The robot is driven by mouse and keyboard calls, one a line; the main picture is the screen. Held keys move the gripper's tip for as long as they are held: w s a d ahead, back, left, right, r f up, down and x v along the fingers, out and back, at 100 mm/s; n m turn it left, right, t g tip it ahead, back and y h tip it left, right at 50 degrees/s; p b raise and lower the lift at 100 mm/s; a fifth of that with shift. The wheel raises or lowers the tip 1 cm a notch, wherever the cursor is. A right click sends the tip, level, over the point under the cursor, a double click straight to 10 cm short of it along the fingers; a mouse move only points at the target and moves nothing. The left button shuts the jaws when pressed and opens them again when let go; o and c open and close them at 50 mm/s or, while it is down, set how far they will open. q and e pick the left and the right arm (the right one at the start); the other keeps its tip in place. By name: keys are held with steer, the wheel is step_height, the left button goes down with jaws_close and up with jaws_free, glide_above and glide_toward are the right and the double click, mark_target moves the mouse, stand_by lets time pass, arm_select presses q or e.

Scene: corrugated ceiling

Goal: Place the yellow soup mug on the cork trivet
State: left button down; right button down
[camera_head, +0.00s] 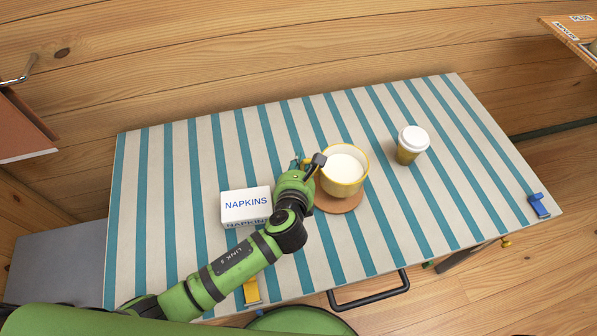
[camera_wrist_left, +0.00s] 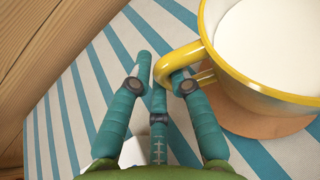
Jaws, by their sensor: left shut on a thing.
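The yellow soup mug (camera_head: 361,181) holds something white and looks upright in the head view. In the left wrist view the mug (camera_wrist_left: 240,85) fills the upper right. My left gripper (camera_head: 311,168) is shut on its handle, with its teal fingers (camera_wrist_left: 163,76) around the yellow loop. The round brown cork trivet (camera_head: 337,204) shows at the mug's near side, partly covered by it. The trivet (camera_wrist_left: 262,125) also shows below the mug in the wrist view. I cannot tell whether the mug touches the trivet or hangs just above it. My right gripper is not in view.
A white napkin box (camera_head: 245,204) lies left of my left gripper.

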arm_select(q)
steer(key=shift+w+a+f, duration=0.25)
steer(key=shift+w+a, duration=0.1)
steer(key=shift+f+b, duration=0.5)
steer(key=shift+f, duration=1.4)
steer(key=shift+f, duration=0.1)
steer(key=c, duration=1.1)
jaws_free()
steer(key=shift+s+f, duration=0.1)
steer(key=shift+c, duration=0.2)
steer(key=p+v, duration=0.1)
steer(key=v, duration=1.1)
